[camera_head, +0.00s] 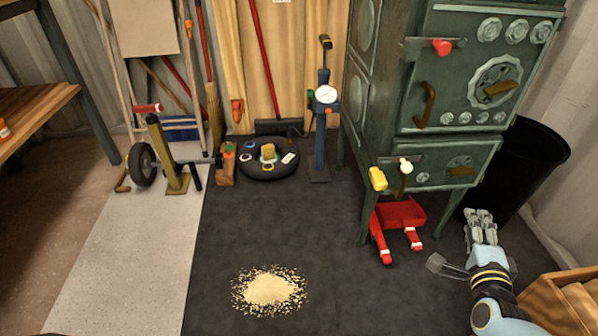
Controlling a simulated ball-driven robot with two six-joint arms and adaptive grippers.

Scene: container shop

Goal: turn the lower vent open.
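A green stove (372,110) stands on legs at the right. The lower vent (460,165) is a small disc with a brown handle, set in the stove's lower door (425,165). At this size I cannot tell how far the vent is turned. A larger round vent (495,85) with a wooden handle sits on the upper door. My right gripper (472,240) is below and slightly right of the lower vent, apart from it. Its fingers point up and its thumb is spread to the left; it looks open and empty. My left gripper is out of view.
A red stool-like object (400,216) lies under the stove. A black bin (530,165) stands right of it, and a wooden crate (545,305) is at the bottom right. Pale grains (268,288) lie on the dark mat (325,255), which is otherwise clear in front.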

